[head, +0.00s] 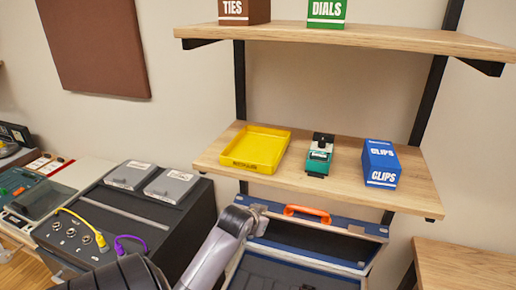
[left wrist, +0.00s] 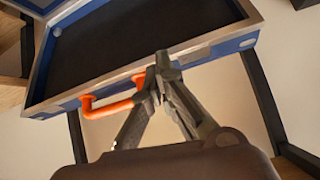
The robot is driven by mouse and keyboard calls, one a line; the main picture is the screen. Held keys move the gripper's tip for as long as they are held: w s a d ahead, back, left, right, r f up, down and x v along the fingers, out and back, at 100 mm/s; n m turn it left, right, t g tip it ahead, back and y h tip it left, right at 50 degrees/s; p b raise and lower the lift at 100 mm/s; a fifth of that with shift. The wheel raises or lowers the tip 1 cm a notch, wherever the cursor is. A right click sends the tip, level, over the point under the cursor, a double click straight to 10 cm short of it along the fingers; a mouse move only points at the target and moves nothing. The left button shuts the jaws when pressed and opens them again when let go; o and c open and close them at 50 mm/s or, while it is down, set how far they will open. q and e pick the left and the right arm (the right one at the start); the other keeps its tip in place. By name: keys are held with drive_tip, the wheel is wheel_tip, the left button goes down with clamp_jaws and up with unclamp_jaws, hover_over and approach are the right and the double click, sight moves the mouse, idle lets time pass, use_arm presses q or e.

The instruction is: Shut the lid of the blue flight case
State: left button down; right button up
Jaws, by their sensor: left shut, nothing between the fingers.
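The blue flight case (head: 290,268) stands at the bottom centre of the head view, below the middle shelf. Its lid (head: 345,228) is open and raised, with a dark lining, a metal rim and an orange handle (head: 307,214) on its upper edge. The lid's rim (left wrist: 200,43) and the orange handle (left wrist: 110,107) also show in the left wrist view. My left gripper (head: 258,214) is at the lid's upper left, beside the handle. In the left wrist view it (left wrist: 162,62) is shut and empty, its tips overlapping the rim; I cannot tell whether they touch. My right gripper is not in view.
The wooden shelf (head: 215,160) above the lid holds a yellow tray (head: 256,148), a green device (head: 319,158) and a blue clips box (head: 380,164). A black amp (head: 125,215) with two grey pedals on top stands at left. A wooden surface (head: 465,268) is at right.

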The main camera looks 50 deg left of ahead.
sight(258, 199)
use_arm(q)
drive_tip(key=w+a+r+n+t+y, duration=0.15)
drive_tip(key=a+r, duration=0.25)
drive_tip(key=a, duration=0.5)
drive_tip(key=shift+n, duration=0.45)
drive_tip(key=x, duration=0.3)
drive_tip(key=p+x, duration=0.1)
drive_tip(key=x, duration=0.5)
drive_tip(key=shift+w+d, duration=0.15)
drive_tip(key=shift+w, duration=0.3)
drive_tip(key=shift+w+f, duration=0.1)
drive_tip(key=shift+f, duration=0.1)
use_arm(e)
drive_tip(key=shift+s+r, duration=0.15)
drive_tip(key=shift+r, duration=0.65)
